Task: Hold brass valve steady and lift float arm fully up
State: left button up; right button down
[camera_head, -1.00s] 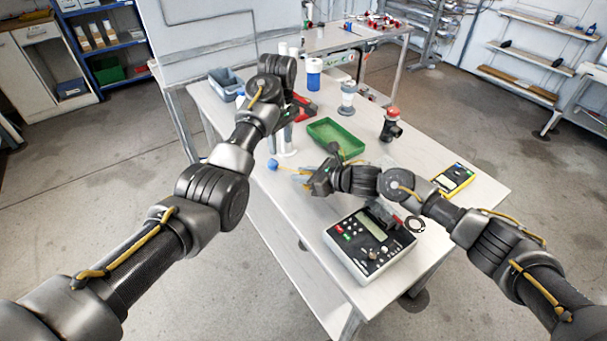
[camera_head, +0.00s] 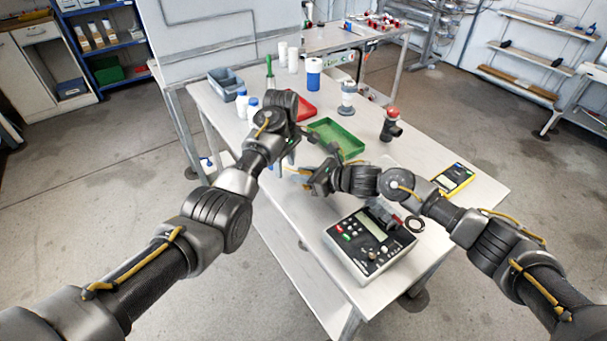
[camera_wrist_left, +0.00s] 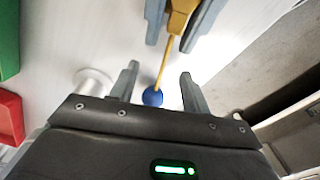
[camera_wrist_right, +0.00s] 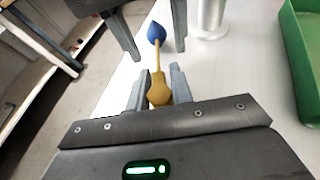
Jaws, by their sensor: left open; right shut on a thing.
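The brass valve (camera_wrist_right: 159,92) is clamped between the two fingers of my right gripper (camera_wrist_right: 158,85). A thin brass float arm runs from the valve to a blue ball float (camera_wrist_right: 156,33). In the left wrist view, the valve (camera_wrist_left: 181,15) is at the top and the float (camera_wrist_left: 152,97) lies between the spread fingers of my left gripper (camera_wrist_left: 160,85). The left fingers stand either side of the float, apart from it. In the head view, my right gripper (camera_head: 303,174) is above the table, and my left wrist largely hides the float.
A metal cylinder (camera_wrist_right: 210,18) stands close by the float. A green tray (camera_head: 351,145) and a red bin (camera_head: 304,107) lie beyond the grippers. A grey meter box (camera_head: 370,243) sits near the front. The white tabletop (camera_head: 470,205) has free room at right.

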pick_arm(q)
jog(key=shift+f, duration=0.8)
grip_shut()
